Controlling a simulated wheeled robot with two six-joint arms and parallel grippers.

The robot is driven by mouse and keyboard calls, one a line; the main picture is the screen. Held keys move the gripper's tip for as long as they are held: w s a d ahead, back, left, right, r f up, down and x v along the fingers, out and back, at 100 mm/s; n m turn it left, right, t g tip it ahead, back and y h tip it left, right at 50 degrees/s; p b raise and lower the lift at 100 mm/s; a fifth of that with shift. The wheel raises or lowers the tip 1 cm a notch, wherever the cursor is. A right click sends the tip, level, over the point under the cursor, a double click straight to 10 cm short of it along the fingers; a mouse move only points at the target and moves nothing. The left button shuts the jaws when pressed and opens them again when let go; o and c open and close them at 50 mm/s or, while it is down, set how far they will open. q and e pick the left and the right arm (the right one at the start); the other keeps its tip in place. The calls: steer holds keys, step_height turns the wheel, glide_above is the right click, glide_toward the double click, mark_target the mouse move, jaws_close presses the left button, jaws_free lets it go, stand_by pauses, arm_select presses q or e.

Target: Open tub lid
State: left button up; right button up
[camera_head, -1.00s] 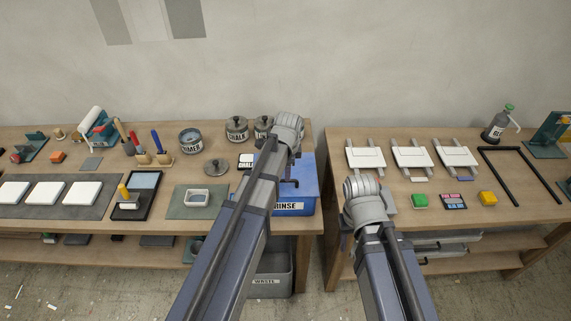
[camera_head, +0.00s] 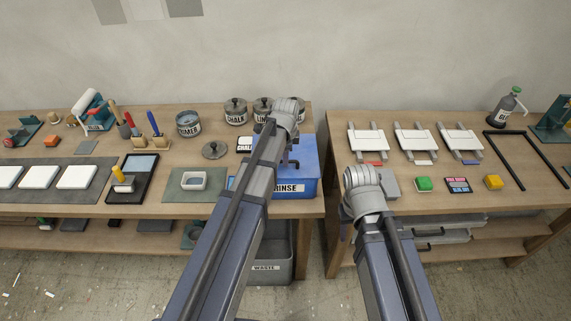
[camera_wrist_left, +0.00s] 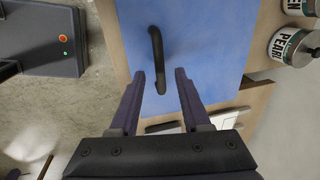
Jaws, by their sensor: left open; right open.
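The blue rinse tub (camera_head: 300,180) stands at the right end of the left table, its label reading RINSE. Its flat blue lid carries a dark bar handle (camera_head: 292,160), partly hidden by my left arm in the head view. In the left wrist view the lid (camera_wrist_left: 205,50) fills the middle and the handle (camera_wrist_left: 157,60) rises from it, lying ahead of the fingers. My left gripper (camera_wrist_left: 171,85) is open and empty, above the lid, with the handle's near end between its fingertips in the picture. My right gripper's fingers are hidden behind its wrist in the head view.
Lidded grey tins (camera_head: 236,112) stand behind the tub; the left wrist view shows one labelled PEARL (camera_wrist_left: 292,45). A loose round lid (camera_head: 214,150) lies left of the tub. A grey waste bin (camera_head: 265,262) is below. A gap separates the two tables.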

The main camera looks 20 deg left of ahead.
arm_select(q)
steer(key=shift+w+f+b, duration=0.2)
steer(key=shift+f+b, duration=0.2)
steer(key=shift+f, duration=0.45)
jaws_close()
stand_by(0.8)
